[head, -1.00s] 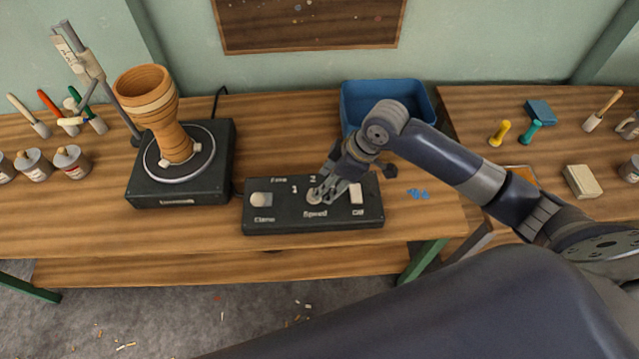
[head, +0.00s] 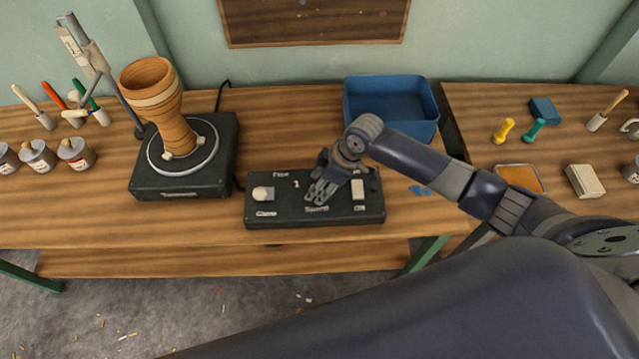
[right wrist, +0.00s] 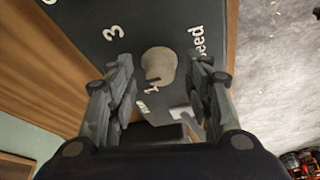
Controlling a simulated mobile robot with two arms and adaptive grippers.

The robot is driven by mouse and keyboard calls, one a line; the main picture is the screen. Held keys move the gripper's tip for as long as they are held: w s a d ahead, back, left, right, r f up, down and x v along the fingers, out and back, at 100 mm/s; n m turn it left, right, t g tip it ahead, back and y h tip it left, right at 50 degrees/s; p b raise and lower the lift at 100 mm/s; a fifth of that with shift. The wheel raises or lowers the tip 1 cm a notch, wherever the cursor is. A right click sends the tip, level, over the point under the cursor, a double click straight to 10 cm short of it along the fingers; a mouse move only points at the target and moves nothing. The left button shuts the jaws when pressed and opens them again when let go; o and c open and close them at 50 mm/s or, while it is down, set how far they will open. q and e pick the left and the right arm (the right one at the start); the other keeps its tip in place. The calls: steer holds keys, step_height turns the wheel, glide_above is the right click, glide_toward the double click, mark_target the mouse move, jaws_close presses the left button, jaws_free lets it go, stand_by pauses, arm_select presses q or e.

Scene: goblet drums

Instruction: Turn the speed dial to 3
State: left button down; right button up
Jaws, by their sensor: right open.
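The speed dial (right wrist: 159,64) is a small round beige-grey knob on the dark control box (head: 235,213). In the right wrist view a white 3 and the word Speed show near it; another numeral beside it is partly covered. My right gripper (head: 316,193) is over the dial in the head view and hides most or all of it. In the right wrist view my right gripper (right wrist: 160,80) is open, with one finger on each side of the dial and gaps visible. I cannot tell the dial's setting. My left gripper is not in view.
A clamp knob (head: 262,193) and a white switch (head: 358,188) flank the dial. A wooden goblet drum (head: 165,110) stands on a turntable (head: 155,188) to the left. A blue bin (head: 390,125) is behind my arm. Blue bits (head: 420,190) lie right of the box.

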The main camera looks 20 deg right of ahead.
steer(key=shift+f, duration=0.15)
steer(key=c, duration=1)
steer(key=shift+c, duration=0.2)
steer(key=shift+r+m+p, duration=0.2)
steer(key=shift+m+p, duration=0.1)
steer(key=shift+p, duration=0.3)
steer(key=m+p, duration=0.2)
steer(key=p, duration=0.1)
steer(key=m+t+h+p, duration=0.1)
steer(key=m+p, duration=0.1)
steer(key=p, duration=0.1)
steer(key=m+h+p, duration=0.1)
steer(key=m+p, duration=0.1)
steer(key=p, duration=0.1)
steer(key=shift+s+a+r+t, duration=0.15)
steer(key=shift+s+a+t, duration=0.1)
steer(key=shift+a+t, duration=0.15)
steer(key=m+p, duration=0.2)
steer(key=shift+m+h, duration=0.4)
steer(key=shift+f+m+h+p, duration=0.25)
steer(key=shift+m+h+p, duration=0.35)
steer(key=shift+m, duration=0.6)
steer(key=shift+c, duration=0.2)
steer(key=shift+t, duration=0.3)
